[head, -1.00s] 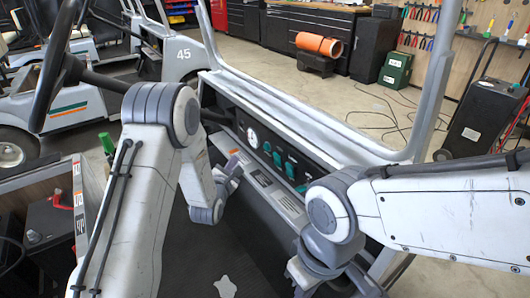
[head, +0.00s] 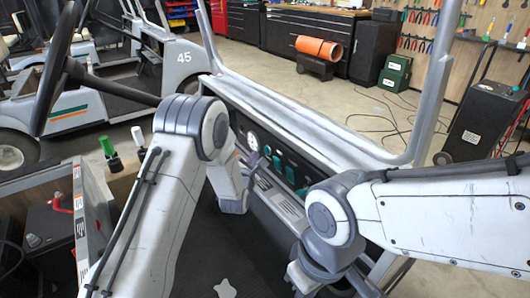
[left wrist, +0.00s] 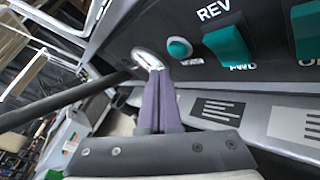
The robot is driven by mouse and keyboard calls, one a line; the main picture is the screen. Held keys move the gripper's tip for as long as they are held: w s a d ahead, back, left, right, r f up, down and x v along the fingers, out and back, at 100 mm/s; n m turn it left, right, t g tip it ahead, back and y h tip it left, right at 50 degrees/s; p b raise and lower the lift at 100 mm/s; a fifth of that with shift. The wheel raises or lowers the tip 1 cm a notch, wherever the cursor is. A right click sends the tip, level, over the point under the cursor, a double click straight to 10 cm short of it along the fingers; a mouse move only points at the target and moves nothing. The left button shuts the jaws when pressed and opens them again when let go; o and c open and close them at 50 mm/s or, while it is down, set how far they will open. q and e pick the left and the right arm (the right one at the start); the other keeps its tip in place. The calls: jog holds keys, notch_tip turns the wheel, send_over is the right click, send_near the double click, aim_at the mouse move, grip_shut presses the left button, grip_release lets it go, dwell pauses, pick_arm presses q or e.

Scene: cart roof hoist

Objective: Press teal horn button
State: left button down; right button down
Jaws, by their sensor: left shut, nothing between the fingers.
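The round teal button (left wrist: 179,48) sits on the dark dashboard in the left wrist view, left of the teal REV/FWD rocker switch (left wrist: 229,46). My left gripper (left wrist: 160,74) is shut and empty, its purple-grey fingers pointing at the panel just below and left of the button. The fingertips overlap the white round dial (left wrist: 147,60) in that view; I cannot tell whether they touch the panel. In the head view, my left gripper (head: 253,160) is at the dashboard, just below the dial (head: 252,140). My right arm's fingers are not visible.
More teal switches (head: 290,175) line the dashboard to the right. A steering wheel (head: 60,70) and its column are at the left. A pale frame bar (head: 300,125) runs above the panel. Bottles with green (head: 106,145) and white caps stand at the left.

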pick_arm(q)
jog(key=shift+w+d, duration=0.4)
jog(key=shift+d, duration=0.15)
dwell(1.7)
jog(key=shift+w+d+b, duration=0.3)
jog(key=shift+b, duration=0.05)
jog(key=shift+w+d, duration=0.25)
jog(key=shift+d, duration=0.1)
dwell(0.6)
jog(key=shift+a, duration=0.1)
jog(key=shift+s+a+b, duration=0.35)
jog(key=shift+s+a, duration=0.2)
jog(key=shift+a, duration=0.05)
dwell(0.3)
